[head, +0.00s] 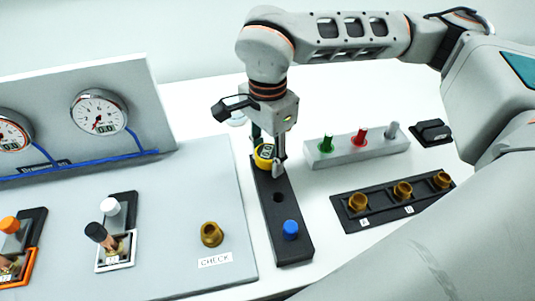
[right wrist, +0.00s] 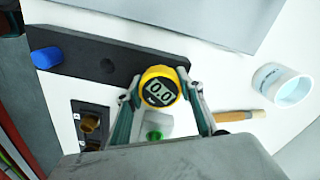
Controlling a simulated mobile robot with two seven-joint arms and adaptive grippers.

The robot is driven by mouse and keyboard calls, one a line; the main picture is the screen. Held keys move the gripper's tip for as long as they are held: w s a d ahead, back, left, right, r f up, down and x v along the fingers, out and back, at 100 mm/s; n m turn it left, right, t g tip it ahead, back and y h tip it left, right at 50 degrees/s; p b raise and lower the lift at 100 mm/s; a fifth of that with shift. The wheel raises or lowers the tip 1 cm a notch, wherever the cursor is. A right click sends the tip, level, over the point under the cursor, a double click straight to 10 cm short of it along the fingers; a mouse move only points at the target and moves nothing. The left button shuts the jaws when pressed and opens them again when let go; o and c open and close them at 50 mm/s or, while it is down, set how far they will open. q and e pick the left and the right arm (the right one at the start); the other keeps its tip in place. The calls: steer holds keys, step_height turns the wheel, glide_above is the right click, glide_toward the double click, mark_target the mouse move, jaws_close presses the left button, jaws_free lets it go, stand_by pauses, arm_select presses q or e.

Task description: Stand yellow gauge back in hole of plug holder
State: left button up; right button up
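The yellow gauge (head: 264,156), with a 0.0 display, is between the fingers of my right gripper (head: 268,160) at the far end of the black plug holder (head: 268,180). In the right wrist view the gripper (right wrist: 158,82) has a fingertip against each side of the gauge (right wrist: 160,92). The gauge's underside is hidden, so I cannot tell whether it is in a hole or above the holder. The holder's middle hole (head: 278,197) is empty. A blue plug (head: 290,229) stands at its near end. My left gripper is not in view.
Right of the holder are a grey block with green, red and grey plugs (head: 358,138) and a black tray with brass fittings (head: 402,190). Left is the grey panel with a brass socket (head: 212,234) marked CHECK. A white cup (right wrist: 292,88) and brush (right wrist: 235,116) lie beyond the gauge.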

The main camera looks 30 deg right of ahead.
mark_target(268, 152)
steer(key=o, duration=0.4)
step_height(268, 152, up, 12)
stand_by(0.5)
stand_by(0.5)
